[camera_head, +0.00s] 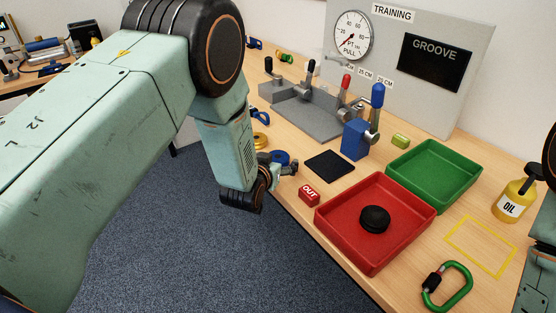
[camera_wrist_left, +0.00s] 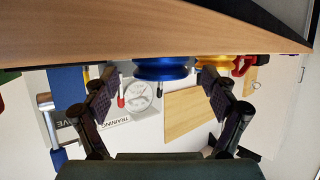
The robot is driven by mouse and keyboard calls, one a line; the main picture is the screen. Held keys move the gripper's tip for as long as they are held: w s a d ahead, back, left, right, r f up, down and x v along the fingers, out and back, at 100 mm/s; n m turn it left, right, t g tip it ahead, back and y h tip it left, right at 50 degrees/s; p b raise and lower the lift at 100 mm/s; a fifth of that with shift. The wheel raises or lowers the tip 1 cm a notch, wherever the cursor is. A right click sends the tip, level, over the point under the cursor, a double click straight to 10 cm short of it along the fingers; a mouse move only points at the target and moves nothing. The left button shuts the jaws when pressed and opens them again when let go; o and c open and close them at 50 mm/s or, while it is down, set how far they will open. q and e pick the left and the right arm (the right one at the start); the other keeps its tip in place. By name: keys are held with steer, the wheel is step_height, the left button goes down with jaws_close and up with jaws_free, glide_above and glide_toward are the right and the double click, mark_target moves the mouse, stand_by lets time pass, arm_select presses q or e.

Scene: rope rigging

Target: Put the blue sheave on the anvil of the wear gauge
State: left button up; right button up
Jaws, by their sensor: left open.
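The blue sheave (camera_head: 279,157) lies near the table's front edge, partly hidden by my left gripper (camera_head: 287,168) in the head view. In the left wrist view the blue sheave (camera_wrist_left: 160,69) shows between the two spread fingers of the left gripper (camera_wrist_left: 160,82), with a gap to each finger. The left gripper is open. A grey base with levers (camera_head: 309,118) and a blue block with a blue-handled lever (camera_head: 354,140) stand before a grey panel (camera_head: 390,88) with a dial and a GROOVE display. I cannot tell which part is the anvil. The right gripper is out of view.
A yellow sheave (camera_head: 261,141) lies just beyond the blue one. A black pad (camera_head: 330,166), a red OUT block (camera_head: 309,195), a red tray (camera_head: 345,252) holding a black sheave (camera_head: 375,219), and a green tray (camera_head: 407,184) lie rightward. A green carabiner (camera_head: 462,287) and oil bottle (camera_head: 513,203) are further right.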

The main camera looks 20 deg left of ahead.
arm_select(q)
steer(key=shift+w+f, duration=0.25)
steer(key=shift+w, duration=0.35)
